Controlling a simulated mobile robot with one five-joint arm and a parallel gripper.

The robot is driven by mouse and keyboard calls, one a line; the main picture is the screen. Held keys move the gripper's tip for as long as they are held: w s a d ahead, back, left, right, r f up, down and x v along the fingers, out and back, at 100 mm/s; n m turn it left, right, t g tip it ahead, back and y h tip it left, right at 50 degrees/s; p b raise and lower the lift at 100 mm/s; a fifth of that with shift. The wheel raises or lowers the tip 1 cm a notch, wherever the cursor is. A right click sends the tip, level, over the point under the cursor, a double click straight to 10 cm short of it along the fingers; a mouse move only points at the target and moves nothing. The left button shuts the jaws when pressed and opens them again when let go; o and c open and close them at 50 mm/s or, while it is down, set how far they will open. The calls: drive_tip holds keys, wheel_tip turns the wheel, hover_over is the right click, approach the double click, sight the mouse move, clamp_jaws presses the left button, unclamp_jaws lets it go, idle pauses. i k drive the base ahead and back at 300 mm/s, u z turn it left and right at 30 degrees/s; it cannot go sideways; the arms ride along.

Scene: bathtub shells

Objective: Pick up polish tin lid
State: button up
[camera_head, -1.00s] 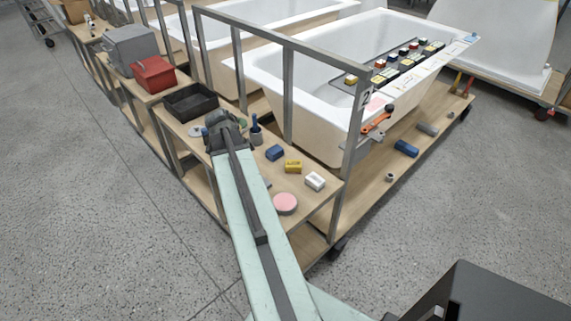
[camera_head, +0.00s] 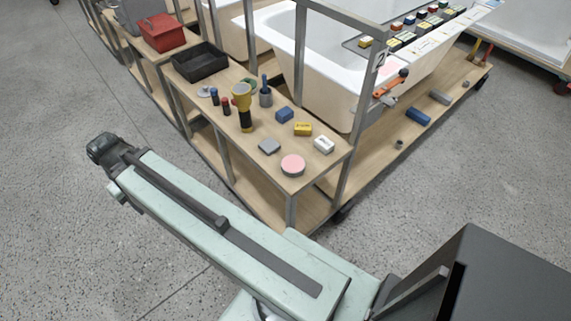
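A round, flat, pink-topped disc (camera_head: 292,165) lies near the front corner of the wooden bench top; it may be the polish tin lid, but I cannot tell for certain. A greenish round thing (camera_head: 250,84) lies further back, partly hidden behind other items. My arm reaches to the left, and its end with my gripper (camera_head: 103,148) is over the floor, clear of the bench and well left of the disc. The fingers cannot be made out, and no held object shows.
A metal post (camera_head: 356,100) rises at the right, before the bathtub.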

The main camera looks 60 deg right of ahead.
sight(205, 92)
drive_tip(key=z, duration=2.85)
drive_tip(key=k, duration=1.4)
drive_tip(key=u, duration=0.65)
drive_tip(key=i, duration=1.5)
drive_tip(key=z, duration=0.1)
